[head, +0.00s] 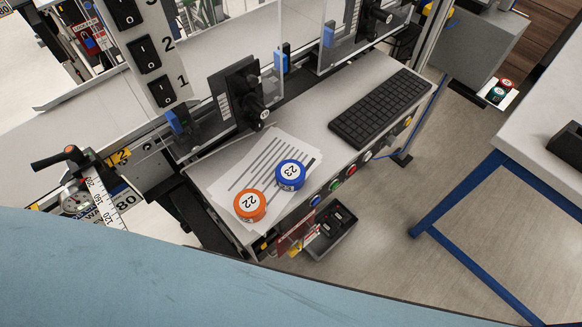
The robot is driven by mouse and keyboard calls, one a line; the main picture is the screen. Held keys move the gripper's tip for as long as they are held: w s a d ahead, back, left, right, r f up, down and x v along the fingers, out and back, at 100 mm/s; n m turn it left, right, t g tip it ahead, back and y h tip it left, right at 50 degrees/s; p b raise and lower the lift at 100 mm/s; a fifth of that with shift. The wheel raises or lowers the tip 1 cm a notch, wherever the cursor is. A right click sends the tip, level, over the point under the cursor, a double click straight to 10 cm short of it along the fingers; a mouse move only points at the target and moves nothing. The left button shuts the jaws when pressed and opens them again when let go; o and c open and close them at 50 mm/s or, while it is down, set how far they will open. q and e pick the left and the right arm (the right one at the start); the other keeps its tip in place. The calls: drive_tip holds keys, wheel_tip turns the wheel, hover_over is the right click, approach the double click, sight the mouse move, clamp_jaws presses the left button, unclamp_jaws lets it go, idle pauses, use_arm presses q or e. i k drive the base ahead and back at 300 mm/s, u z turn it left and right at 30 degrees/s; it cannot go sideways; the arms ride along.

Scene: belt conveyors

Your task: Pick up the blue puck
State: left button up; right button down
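The blue puck (290,175) has a white top label reading 23. It lies flat on printed paper sheets (262,158) on the grey control desk (213,171). An orange puck (249,206) labelled 22 lies to its lower left, close by, with a small gap. Nothing covers the blue puck. Neither of my grippers shows in the head view.
A black keyboard (380,108) lies on the desk to the right. Clear panels with black fittings (245,92) rise behind the pucks. Coloured buttons (335,185) line the desk's front edge. A blue-legged table (545,110) stands at right, with open floor between.

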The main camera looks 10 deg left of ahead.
sight(290, 175)
drive_tip(key=u, duration=1.3)
drive_tip(key=k, duration=0.4)
drive_tip(key=z, duration=0.1)
